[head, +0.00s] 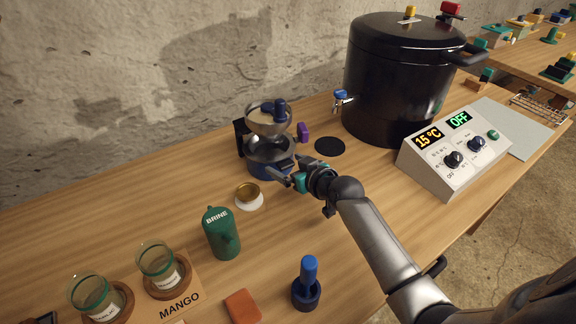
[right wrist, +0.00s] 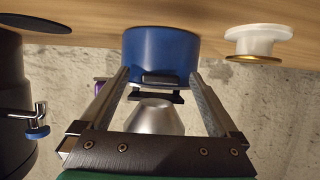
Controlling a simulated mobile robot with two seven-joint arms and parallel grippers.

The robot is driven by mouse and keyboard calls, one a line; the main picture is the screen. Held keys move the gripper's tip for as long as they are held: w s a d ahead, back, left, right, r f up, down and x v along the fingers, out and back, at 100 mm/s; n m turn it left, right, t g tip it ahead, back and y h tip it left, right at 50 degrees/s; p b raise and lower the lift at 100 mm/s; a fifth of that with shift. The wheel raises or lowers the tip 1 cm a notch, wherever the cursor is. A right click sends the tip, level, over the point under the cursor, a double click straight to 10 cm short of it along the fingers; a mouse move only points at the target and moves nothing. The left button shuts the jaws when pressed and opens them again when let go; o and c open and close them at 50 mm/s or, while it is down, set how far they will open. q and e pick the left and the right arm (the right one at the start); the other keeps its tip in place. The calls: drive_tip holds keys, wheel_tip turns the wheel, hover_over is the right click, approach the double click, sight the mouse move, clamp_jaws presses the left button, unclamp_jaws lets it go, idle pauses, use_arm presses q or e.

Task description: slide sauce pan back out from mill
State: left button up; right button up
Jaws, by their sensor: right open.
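The blue sauce pan (head: 258,168) stands under the mill (head: 267,121), which has a metal funnel and a dark blue knob on top. In the right wrist view, which looks upside down, the pan (right wrist: 160,48) is at the top middle, with its dark handle (right wrist: 160,79) toward me. The metal mill part (right wrist: 156,117) shows below it. My right gripper (head: 284,178) is at the pan's front right side. Its fingers (right wrist: 158,84) are open, one on each side of the handle; contact is not clear. My left gripper is not in view.
A green brine can (head: 221,234) is nearer. A black pot (head: 398,85) with a tap and a control box (head: 455,150) stand right. A flat black disc (head: 329,146) lies between mill and pot.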

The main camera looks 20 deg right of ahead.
clamp_jaws()
idle(0.8)
